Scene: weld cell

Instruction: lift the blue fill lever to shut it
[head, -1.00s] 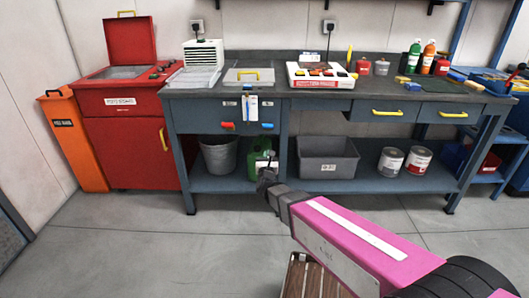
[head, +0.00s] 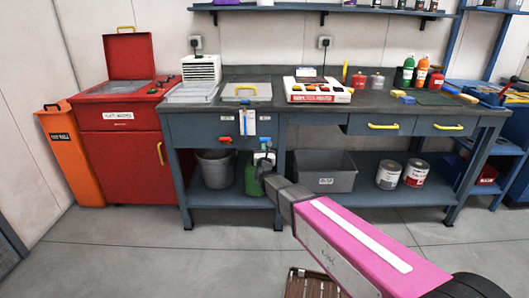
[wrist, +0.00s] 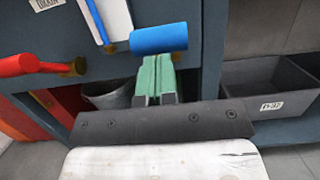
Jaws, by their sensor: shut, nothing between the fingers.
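The blue fill lever (head: 265,140) sits on the front of the workbench's left cabinet. In the wrist view, its thick blue handle (wrist: 159,38) points sideways across the top middle. The red lever (head: 225,139), beside a label reading DRAIN, is to its left; it also shows in the wrist view (wrist: 30,65). My gripper (wrist: 157,72) is shut, its green-faced fingers together and empty. The fingertips are right under the blue handle; I cannot tell whether they touch it. In the head view, my gripper (head: 263,160) is just below the lever.
A white tag (head: 249,123) hangs above the levers. A bucket (head: 215,168), a green can (head: 252,178) and a grey bin (head: 325,172) stand on the lower shelf. An orange bin (head: 73,155) and red cabinet (head: 125,165) stand left.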

